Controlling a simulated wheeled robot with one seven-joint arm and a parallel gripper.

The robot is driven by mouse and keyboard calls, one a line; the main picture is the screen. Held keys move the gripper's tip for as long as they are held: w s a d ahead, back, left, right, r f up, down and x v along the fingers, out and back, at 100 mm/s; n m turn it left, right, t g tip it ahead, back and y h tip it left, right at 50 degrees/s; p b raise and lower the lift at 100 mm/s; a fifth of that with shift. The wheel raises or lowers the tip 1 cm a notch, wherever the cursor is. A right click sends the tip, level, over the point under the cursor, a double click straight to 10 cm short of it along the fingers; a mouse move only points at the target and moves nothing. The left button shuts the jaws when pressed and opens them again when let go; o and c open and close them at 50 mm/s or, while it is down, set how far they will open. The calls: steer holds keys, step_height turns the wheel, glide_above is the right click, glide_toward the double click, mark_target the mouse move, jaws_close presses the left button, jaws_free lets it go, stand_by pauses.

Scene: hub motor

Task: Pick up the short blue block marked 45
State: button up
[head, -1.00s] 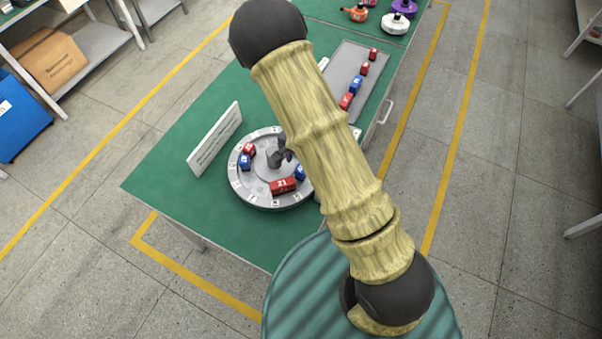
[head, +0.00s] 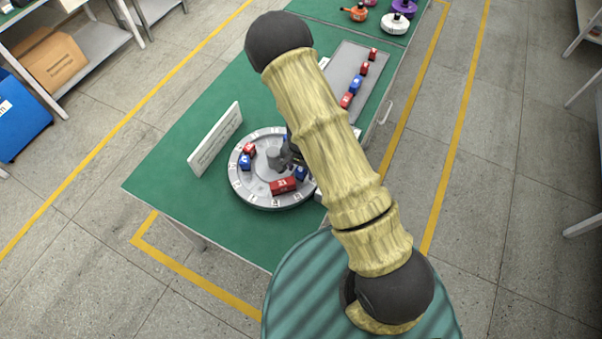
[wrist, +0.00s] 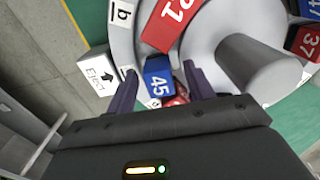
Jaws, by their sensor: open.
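The short blue block marked 45 (wrist: 157,78) lies on the round grey disc (wrist: 205,35) in the wrist view. It also shows in the head view (head: 301,174), at the right side of the disc. My gripper (wrist: 159,72) is open, with its dark fingers on either side of the blue block's near part and a gap visible beside the right finger. Whether the fingers are down at block height is unclear. A red piece (wrist: 178,101) shows just behind the block, between the fingers, partly hidden by my gripper.
A long red block marked 21 (wrist: 168,22) sits close to the blue block. A grey central post (wrist: 258,70) stands right of my gripper. Red 37 (wrist: 305,42) and blue 47 (wrist: 309,8) lie beyond it. A white sign (head: 215,139) stands left of the disc; a grey tray (head: 345,62) holds several blocks.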

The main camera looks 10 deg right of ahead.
steer(key=shift+c, duration=0.2)
steer(key=c, duration=1.1)
step_height(320, 180, up, 10)
